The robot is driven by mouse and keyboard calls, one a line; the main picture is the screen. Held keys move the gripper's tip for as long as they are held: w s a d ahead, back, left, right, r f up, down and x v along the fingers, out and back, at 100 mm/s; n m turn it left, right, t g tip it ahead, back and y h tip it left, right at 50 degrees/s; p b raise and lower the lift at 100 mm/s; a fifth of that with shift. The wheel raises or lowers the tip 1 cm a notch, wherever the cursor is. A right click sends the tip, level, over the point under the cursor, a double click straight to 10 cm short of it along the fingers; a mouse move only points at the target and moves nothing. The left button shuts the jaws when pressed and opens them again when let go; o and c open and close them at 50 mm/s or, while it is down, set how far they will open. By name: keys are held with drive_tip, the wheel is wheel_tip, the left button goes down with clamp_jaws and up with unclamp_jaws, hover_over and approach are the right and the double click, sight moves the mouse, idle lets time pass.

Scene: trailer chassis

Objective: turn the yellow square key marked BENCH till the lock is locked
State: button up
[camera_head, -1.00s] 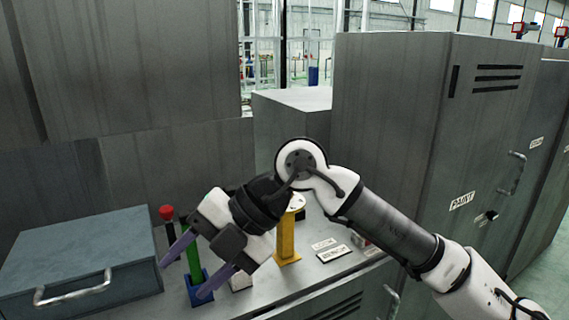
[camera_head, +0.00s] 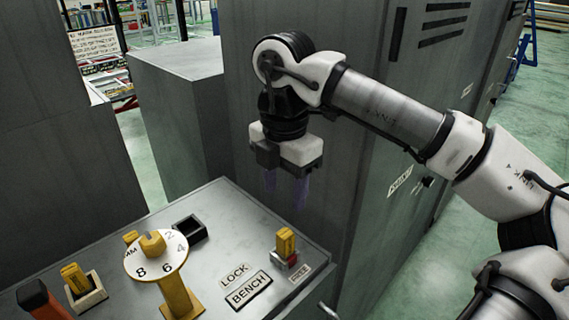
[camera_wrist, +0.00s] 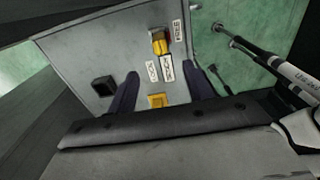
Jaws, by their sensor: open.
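The yellow square key (camera_head: 286,241) stands upright on a small base with red and white parts, near the right end of the grey bench top (camera_head: 222,232). A BENCH plate (camera_head: 249,289) and a LOCK plate (camera_head: 235,275) lie to its left, and a FREE plate (camera_head: 300,272) is beside it. My gripper (camera_head: 286,187) is open and empty, fingers down, above and apart from the key. In the wrist view the key (camera_wrist: 159,42) shows beyond the fingertips, with the plates nearer. How the key sits in the lock is partly hidden.
A numbered dial on a yellow post (camera_head: 155,255) stands left of the plates. A tall grey cabinet (camera_head: 345,190) rises close behind my gripper.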

sight(285, 233)
wheel_tip(285, 233, down, 14)
drive_tip(key=shift+r+p, duration=0.15)
drive_tip(key=shift+p, duration=1)
drive_tip(key=c, duration=1.1)
drive_tip(key=shift+m+b, duration=1)
drive_tip(key=shift+m, duration=0.1)
drive_tip(key=shift+m+b, duration=0.4)
drive_tip(key=shift+m, duration=0.2)
